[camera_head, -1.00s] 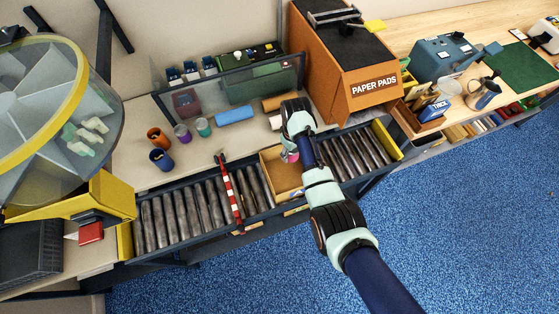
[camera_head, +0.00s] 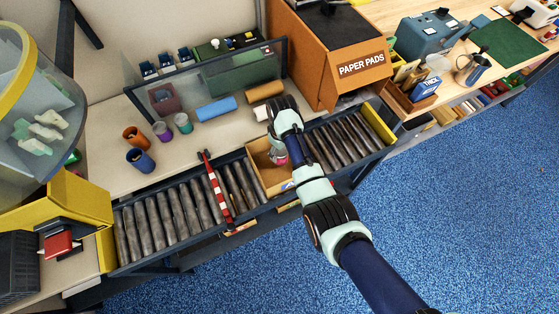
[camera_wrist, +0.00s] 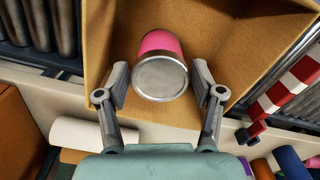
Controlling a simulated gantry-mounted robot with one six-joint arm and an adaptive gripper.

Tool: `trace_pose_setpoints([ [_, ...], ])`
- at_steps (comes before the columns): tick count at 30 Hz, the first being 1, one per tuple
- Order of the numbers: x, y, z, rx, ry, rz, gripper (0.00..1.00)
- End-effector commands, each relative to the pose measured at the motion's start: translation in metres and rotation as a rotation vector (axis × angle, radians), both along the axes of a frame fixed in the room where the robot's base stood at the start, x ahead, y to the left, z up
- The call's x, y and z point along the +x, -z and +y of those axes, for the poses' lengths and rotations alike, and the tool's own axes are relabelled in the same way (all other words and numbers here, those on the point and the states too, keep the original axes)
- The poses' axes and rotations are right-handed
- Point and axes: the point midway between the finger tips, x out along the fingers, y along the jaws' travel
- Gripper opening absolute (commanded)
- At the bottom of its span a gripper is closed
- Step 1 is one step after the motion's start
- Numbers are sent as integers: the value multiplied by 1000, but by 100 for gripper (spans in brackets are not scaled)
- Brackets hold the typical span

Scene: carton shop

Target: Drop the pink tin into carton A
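The pink tin (camera_wrist: 160,45) has a silvery round end facing the wrist camera. It is within the walls of an open brown carton (camera_wrist: 100,35) in the wrist view; whether it rests on the floor I cannot tell. My gripper (camera_wrist: 160,82) has its two fingers apart on either side of the tin, with slim gaps visible. In the head view a little of the tin (camera_head: 280,160) shows below my wrist, over the carton (camera_head: 258,176) on the roller conveyor. My arm hides much of the carton, and no letter on it is readable.
A red-and-white striped bar (camera_head: 217,190) crosses the conveyor (camera_head: 160,220) left of the carton. The paper pads box (camera_head: 330,60) is at the back right.

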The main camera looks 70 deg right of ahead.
Motion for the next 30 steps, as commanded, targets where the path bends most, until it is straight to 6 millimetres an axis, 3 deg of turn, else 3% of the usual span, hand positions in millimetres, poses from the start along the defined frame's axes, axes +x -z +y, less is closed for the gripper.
trace_pose_setpoints([
  [3,0,0,0,0,0,0,87],
  [13,0,-4,0,0,0,0,87],
  [24,0,-67,0,-2,0,-1,87],
  [30,0,-75,0,0,0,1,87],
])
